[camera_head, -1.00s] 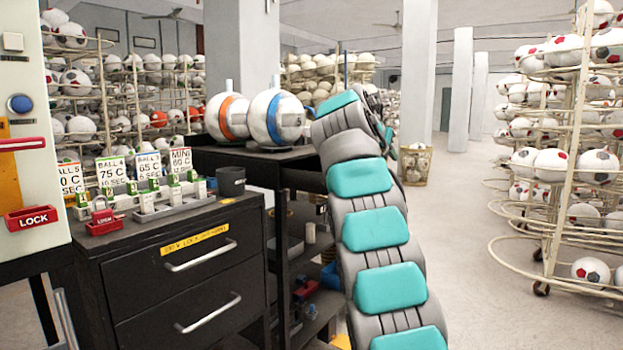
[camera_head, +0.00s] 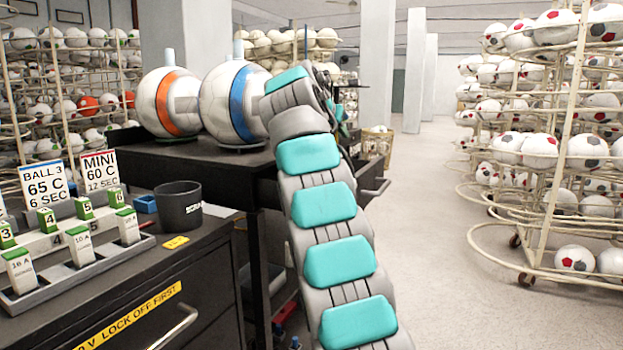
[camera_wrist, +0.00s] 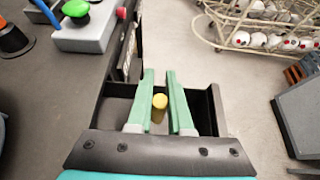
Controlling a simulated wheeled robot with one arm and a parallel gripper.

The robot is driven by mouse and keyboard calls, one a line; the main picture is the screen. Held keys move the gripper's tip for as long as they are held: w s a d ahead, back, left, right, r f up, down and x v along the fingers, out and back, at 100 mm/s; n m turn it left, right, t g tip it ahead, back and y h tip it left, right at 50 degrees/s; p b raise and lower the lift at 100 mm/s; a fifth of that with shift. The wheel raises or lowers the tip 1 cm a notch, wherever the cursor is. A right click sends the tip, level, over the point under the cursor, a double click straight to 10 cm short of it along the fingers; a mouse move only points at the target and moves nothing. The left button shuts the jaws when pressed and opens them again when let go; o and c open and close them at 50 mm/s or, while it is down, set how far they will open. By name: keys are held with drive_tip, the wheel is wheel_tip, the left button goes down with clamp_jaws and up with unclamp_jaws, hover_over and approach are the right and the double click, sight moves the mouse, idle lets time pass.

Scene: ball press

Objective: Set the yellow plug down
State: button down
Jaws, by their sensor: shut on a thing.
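The yellow plug (camera_wrist: 159,102) shows in the wrist view between the green fingers of my gripper (camera_wrist: 160,98). My gripper is shut on it. Below them is an open black drawer (camera_wrist: 220,110), and the plug is over its inside. Whether the plug touches the drawer floor I cannot tell. In the head view the open drawer (camera_head: 373,190) sticks out from the right side of the dark cabinet behind my arm. My gripper and the plug are hidden there by my own arm.
A black workbench (camera_wrist: 50,110) lies left of the drawer, with a green button (camera_wrist: 75,8) on a grey box. Two striped balls (camera_head: 232,105) stand on the cabinet top. A dark cup (camera_head: 180,207) and a tray of numbered blocks (camera_head: 80,258) are nearer. Ball racks (camera_head: 555,150) stand right.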

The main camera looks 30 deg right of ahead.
drive_tip(key=f, duration=0.1)
drive_tip(key=f+b, duration=0.1)
drive_tip(key=f, duration=0.2)
drive_tip(key=shift+s+f+b, duration=0.3)
drive_tip(key=shift+f, duration=0.1)
drive_tip(key=shift+w+d+f+b, duration=0.1)
drive_tip(key=shift+f+b, duration=0.2)
drive_tip(key=shift+f, duration=2.15)
drive_tip(key=c, duration=0.8)
unclamp_jaws()
drive_tip(key=shift+f, duration=0.1)
drive_tip(key=shift+c, duration=0.2)
drive_tip(key=v, duration=1.2)
